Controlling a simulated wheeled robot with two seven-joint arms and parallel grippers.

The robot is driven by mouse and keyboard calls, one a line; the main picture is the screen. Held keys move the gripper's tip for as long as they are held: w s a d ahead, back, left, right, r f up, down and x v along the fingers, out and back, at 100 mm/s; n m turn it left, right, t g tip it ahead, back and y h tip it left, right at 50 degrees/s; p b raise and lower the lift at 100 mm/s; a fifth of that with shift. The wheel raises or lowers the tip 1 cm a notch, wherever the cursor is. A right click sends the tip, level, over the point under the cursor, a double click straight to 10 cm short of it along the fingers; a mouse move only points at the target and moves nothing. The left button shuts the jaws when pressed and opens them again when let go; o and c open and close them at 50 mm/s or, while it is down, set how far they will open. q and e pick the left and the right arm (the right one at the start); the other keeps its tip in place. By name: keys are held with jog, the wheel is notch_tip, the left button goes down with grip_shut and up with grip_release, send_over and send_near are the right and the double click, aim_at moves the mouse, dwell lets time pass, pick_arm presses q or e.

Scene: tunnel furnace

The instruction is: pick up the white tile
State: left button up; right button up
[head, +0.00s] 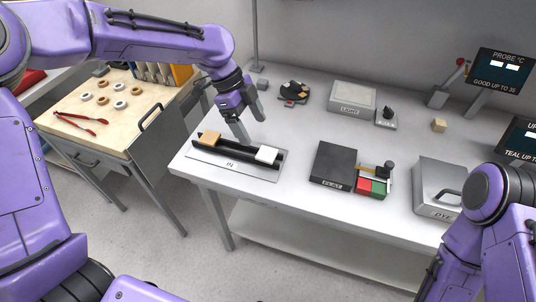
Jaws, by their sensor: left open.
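The white tile (266,155) lies at the right end of a black rack (237,154). The rack stands on a flat plate marked "IN" (231,171) at the table's left front. A tan tile (209,138) lies at the rack's left end. My left gripper (250,128) is open and empty, pointing down above and behind the rack. It is apart from the white tile, up and to its left. My right arm shows at the lower right, but its gripper is not in the picture.
A black block (333,164) and a red and green pad (372,187) stand right of the rack. A grey box marked "DYE" (438,188) is farther right. A light box (352,97) and a black knob unit (387,116) stand behind. The wooden-topped cart (110,105) is at left.

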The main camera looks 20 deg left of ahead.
aim_at(267, 153)
pick_arm(q)
jog(key=x, duration=0.4)
jog(key=p+x, duration=0.1)
jog(key=x, duration=0.3)
jog(key=shift+w+f, duration=0.2)
jog(key=shift+w, duration=0.05)
jog(key=shift+s+r, duration=0.1)
jog(key=c, duration=1.1)
